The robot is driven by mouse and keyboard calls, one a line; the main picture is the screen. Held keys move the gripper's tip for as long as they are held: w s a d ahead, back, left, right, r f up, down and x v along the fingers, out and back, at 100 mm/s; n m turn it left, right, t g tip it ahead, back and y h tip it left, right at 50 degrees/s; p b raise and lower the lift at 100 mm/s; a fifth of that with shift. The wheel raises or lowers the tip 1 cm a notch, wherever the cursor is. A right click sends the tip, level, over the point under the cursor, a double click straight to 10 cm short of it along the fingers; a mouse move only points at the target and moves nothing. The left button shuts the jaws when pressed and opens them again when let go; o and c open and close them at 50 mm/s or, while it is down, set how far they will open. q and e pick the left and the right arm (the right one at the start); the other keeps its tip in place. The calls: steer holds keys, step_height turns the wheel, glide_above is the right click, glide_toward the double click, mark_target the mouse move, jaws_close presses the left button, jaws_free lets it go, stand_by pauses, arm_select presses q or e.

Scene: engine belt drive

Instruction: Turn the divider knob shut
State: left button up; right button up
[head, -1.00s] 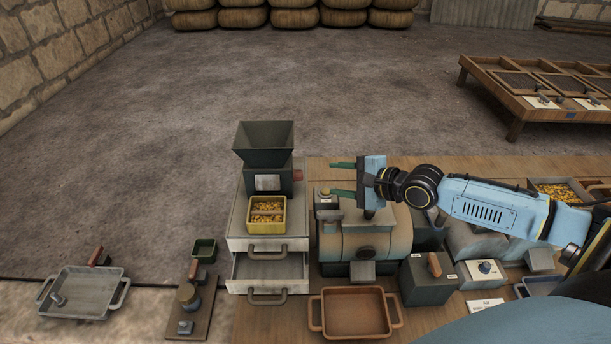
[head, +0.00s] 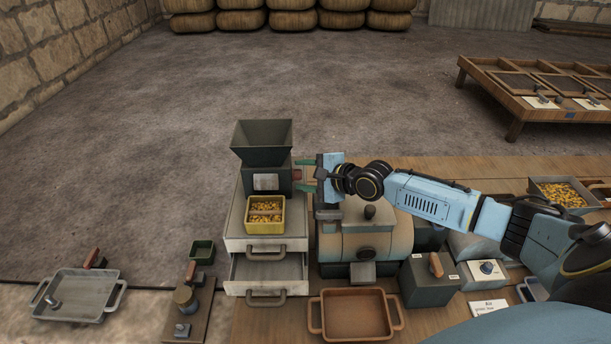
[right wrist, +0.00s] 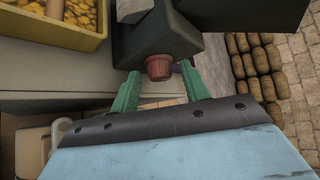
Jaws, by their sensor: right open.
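The divider knob is a small red-brown round knob (right wrist: 158,67) on the side of the dark green hopper box. In the head view the knob (head: 297,175) sits on the right side of that box (head: 266,181), below the square funnel. My right gripper (head: 299,175) is open, its two green fingers pointing left at the knob. In the right wrist view one fingertip of the gripper (right wrist: 160,72) is on each side of the knob, with gaps between. I cannot tell how far the fingers reach past its face. My left gripper is not in view.
A yellow bin of corn (head: 265,229) stands on the grey drawer cabinet (head: 234,220), whose lower drawer is open. A rounded machine drum (head: 385,235) lies close below my right gripper. An orange-brown tray (head: 356,316) is at the front.

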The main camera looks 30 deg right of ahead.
steer(key=c, duration=1)
steer(key=shift+s+a+f+n+t+p, duration=0.1)
steer(key=shift+n+t+p, duration=0.2)
steer(key=shift+t, duration=0.1)
steer(key=shift+f+t, duration=0.15)
steer(key=shift+t, duration=0.15)
steer(key=shift+f+n+t+b, duration=0.1)
steer(key=shift+n+t+b, duration=0.6)
steer(key=shift+n+b, duration=0.1)
steer(key=o, duration=1)
